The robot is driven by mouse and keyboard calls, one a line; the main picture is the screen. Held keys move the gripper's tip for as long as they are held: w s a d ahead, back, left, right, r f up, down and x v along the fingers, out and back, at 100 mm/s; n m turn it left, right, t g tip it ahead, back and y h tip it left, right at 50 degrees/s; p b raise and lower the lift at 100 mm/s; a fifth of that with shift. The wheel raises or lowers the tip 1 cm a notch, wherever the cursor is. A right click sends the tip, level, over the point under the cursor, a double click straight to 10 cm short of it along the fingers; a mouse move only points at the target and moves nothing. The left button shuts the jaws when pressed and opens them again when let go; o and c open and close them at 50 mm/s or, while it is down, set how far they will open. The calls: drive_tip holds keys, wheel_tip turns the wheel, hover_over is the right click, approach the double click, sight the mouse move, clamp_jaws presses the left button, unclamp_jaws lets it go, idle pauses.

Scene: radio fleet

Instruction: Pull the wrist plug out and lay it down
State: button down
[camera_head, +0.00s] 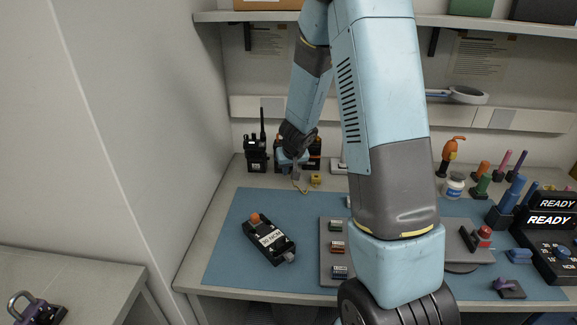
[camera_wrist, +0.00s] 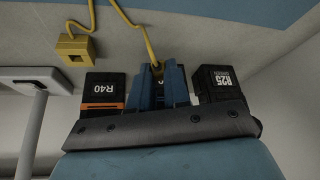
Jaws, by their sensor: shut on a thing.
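My gripper (camera_head: 291,164) reaches down at the back left of the bench, in front of the dark radios. In the wrist view its blue fingers (camera_wrist: 162,88) are closed around the end of a yellow cable (camera_wrist: 133,28), which I take to be the wrist plug (camera_wrist: 157,69). The plug is mostly hidden between the fingers, and I cannot tell whether it still touches anything. A yellow block (camera_wrist: 75,48) with a dark square hole lies on the bench to one side, also visible in the head view (camera_head: 316,180). The yellow cable hangs in a loop below my gripper.
A radio marked R40 (camera_wrist: 103,93) and another radio (camera_wrist: 215,84) stand close on either side of my fingers. A blue mat (camera_head: 226,233) covers the bench front, with a black labelled device (camera_head: 270,240) on it. Bare mat lies left of that device.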

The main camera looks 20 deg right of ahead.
sight(289, 174)
drive_tip(key=shift+f, duration=1.55)
drive_tip(key=c, duration=1)
unclamp_jaws()
drive_tip(key=shift+v, duration=6.8)
